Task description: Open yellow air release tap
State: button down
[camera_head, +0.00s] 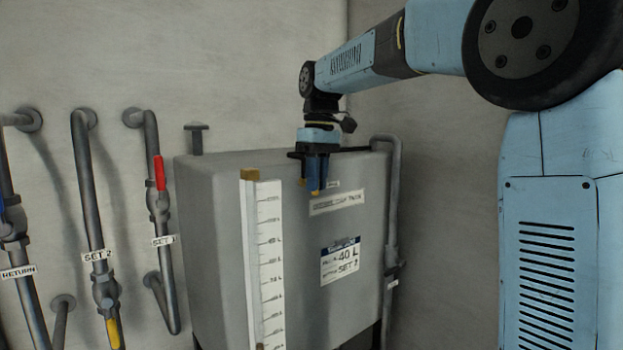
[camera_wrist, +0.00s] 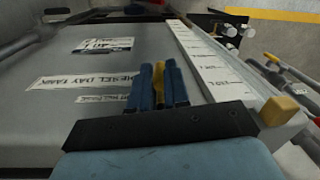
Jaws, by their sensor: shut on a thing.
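My gripper (camera_head: 314,186) points down at the upper front face of the grey day tank (camera_head: 215,230) in the head view. In the wrist view its blue fingers (camera_wrist: 158,70) are closed around a narrow yellow piece, which looks like the yellow tap (camera_wrist: 159,76). Only a thin strip of the tap shows between the fingers, so its turn angle cannot be told. In the head view a little yellow shows beside the fingers. A small white label sits just right of them, too small to read.
A white level scale (camera_head: 268,260) with a yellow-brown top block (camera_head: 250,174) stands left of my gripper. Wall pipes at the left carry a red-handled valve (camera_head: 159,172) and a yellow-handled valve (camera_head: 113,333). A grey pipe (camera_head: 393,220) runs down the tank's right side.

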jog(key=shift+a, duration=0.1)
jog(key=c, duration=1.1)
grip_release()
jog(key=shift+r, duration=0.1)
notch_tip(320, 180, up, 14)
jog(key=shift+w+d+f, duration=0.2)
jog(key=shift+w+f, duration=0.05)
jog(key=s+d+f+m+t, duration=0.3)
jog(key=s+d+f, duration=0.5)
jog(key=s+f, duration=0.5)
jog(key=s+d+f+m+t, duration=0.3)
jog(key=s+d+f+m, duration=0.3)
jog(key=s+d+f, duration=0.3)
jog(key=s+f, duration=0.3)
jog(key=f, duration=0.1)
jog(key=shift+s+f+h, duration=0.3)
jog(key=shift+s, duration=0.1)
